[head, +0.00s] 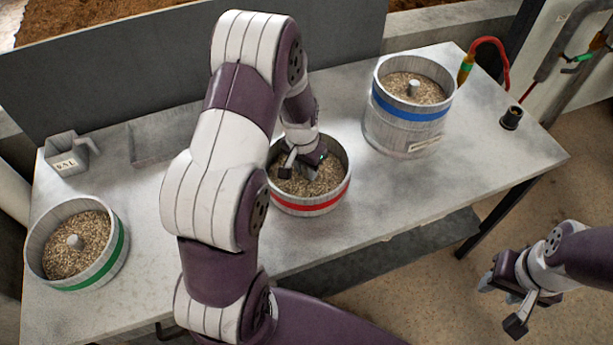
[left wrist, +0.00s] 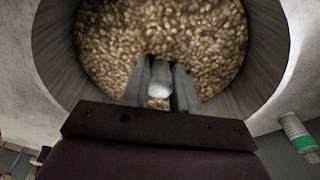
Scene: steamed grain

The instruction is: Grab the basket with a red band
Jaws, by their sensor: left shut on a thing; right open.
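My left gripper (head: 300,172) points down inside the basket. In the left wrist view its fingers (left wrist: 160,88) are shut on the pale knob (left wrist: 160,85) in the middle of the grain. The basket's wall also shows in the left wrist view (left wrist: 50,50). My right gripper (head: 502,302) is open and empty, off the table's right front side, above the floor.
A basket with a green band (head: 108,262) stands at the left and a taller basket with a blue band (head: 405,131) at the back right.

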